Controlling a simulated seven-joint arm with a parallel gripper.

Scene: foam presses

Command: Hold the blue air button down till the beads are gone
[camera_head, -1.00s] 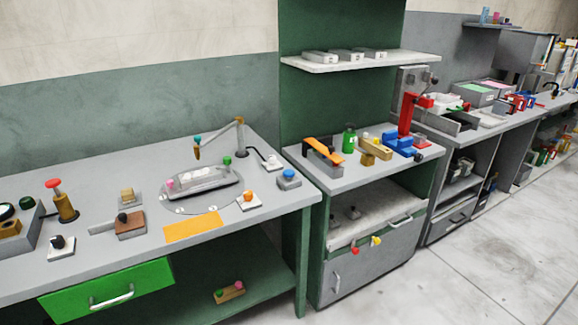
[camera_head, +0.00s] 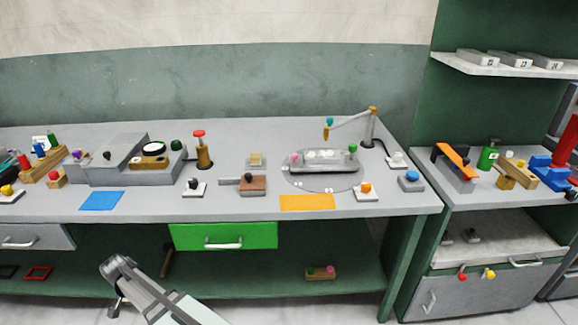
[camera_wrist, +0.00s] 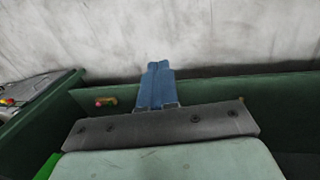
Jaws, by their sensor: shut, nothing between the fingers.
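The blue button (camera_head: 411,176) sits on a grey base at the right front of the left bench in the head view. A grey press tray (camera_head: 320,169) stands left of it, with several small white pieces (camera_head: 322,155) on top; I cannot tell whether these are the beads. A jointed nozzle arm (camera_head: 350,117) with a teal cap reaches over from behind. My gripper (camera_wrist: 159,65) shows in the wrist view with its blue fingers shut and empty, well away from the button. The button is not in the wrist view.
An orange button (camera_head: 366,187) and an orange mat (camera_head: 307,202) lie near the bench's front edge. A green drawer (camera_head: 224,236) is below the bench top. A second cabinet stands to the right across a gap.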

